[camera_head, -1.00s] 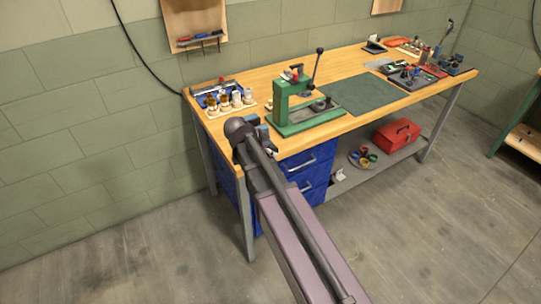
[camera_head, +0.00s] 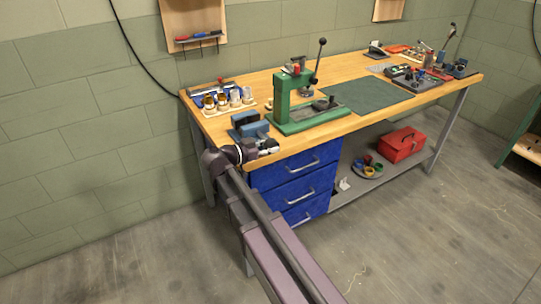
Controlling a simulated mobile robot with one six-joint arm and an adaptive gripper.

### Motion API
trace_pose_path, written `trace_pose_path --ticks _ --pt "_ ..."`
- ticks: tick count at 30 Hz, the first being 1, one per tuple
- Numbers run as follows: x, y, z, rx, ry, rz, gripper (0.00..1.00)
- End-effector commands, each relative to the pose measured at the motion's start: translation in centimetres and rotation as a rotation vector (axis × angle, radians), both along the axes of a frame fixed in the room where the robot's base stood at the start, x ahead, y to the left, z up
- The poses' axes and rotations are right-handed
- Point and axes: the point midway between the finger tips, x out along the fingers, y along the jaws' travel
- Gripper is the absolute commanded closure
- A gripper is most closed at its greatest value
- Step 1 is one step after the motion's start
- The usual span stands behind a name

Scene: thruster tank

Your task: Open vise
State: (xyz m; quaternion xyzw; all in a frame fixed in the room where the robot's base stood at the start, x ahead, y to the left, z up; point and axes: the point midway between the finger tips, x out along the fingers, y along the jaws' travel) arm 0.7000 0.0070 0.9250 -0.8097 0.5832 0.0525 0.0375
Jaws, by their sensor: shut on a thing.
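The blue vise (camera_head: 250,130) is mounted at the front left corner of the wooden workbench. Two blue blocks stand up on it, with what looks like a gap between them. My gripper (camera_head: 262,148) is at the front of the vise, at the bench's front edge, shut on what looks like the vise handle. The handle is mostly hidden by the gripper, so its angle cannot be told. My arm runs from there down to the lower right.
A green arbor press (camera_head: 283,104) stands right of the vise. A rack of small jars (camera_head: 228,104) is behind it. A dark green mat (camera_head: 368,95) lies mid-bench. Blue drawers (camera_head: 298,180) are below the bench edge. A red toolbox (camera_head: 401,145) sits on the lower shelf.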

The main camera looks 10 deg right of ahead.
Motion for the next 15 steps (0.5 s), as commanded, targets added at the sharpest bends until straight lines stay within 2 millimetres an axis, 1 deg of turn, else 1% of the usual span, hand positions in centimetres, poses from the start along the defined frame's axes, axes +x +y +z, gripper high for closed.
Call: trace_pose_path --ticks 1,15 --pt "-0.7 -0.12 -0.94 -0.026 -0.006 -0.013 0.99" --pt "-0.71 -0.15 -0.77 -0.309 -0.1 -0.013 0.99"
